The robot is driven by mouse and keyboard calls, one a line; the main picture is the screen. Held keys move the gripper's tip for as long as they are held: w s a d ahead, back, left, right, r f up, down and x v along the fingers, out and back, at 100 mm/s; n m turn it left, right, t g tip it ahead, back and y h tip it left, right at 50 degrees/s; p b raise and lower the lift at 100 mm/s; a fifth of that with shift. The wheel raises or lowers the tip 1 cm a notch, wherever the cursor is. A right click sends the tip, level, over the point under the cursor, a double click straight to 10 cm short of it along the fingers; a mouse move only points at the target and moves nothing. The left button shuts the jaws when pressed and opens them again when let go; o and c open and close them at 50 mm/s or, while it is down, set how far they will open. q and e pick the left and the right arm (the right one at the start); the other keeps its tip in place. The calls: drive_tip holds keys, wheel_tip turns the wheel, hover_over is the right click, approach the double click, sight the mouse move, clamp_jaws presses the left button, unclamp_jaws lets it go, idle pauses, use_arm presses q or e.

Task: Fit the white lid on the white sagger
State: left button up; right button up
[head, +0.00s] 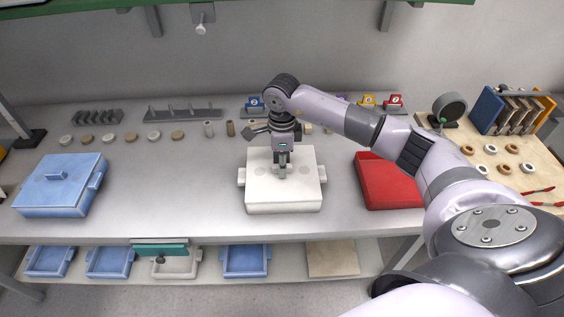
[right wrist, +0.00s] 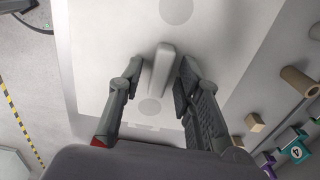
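The white lid (head: 300,165) lies over the white sagger (head: 285,204) in the middle of the table. The sagger's side lugs stick out left and right. I cannot tell whether the lid sits fully down. My right gripper (head: 281,168) points straight down over the middle of the lid. In the right wrist view, its fingers (right wrist: 160,75) stand on either side of the lid's bar handle (right wrist: 162,68), with a narrow gap visible on each side. The gripper looks open around the handle. My left gripper is not in view.
A blue lidded box (head: 62,190) stands at the left and a red box (head: 385,182) at the right. Small rings and cylinders line the back. Blue trays (head: 246,262) sit on the lower shelf. The table between the blue box and white sagger is clear.

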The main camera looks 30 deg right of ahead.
drive_tip(key=shift+o, duration=0.4)
wheel_tip(320, 180, up, 12)
idle(0.4)
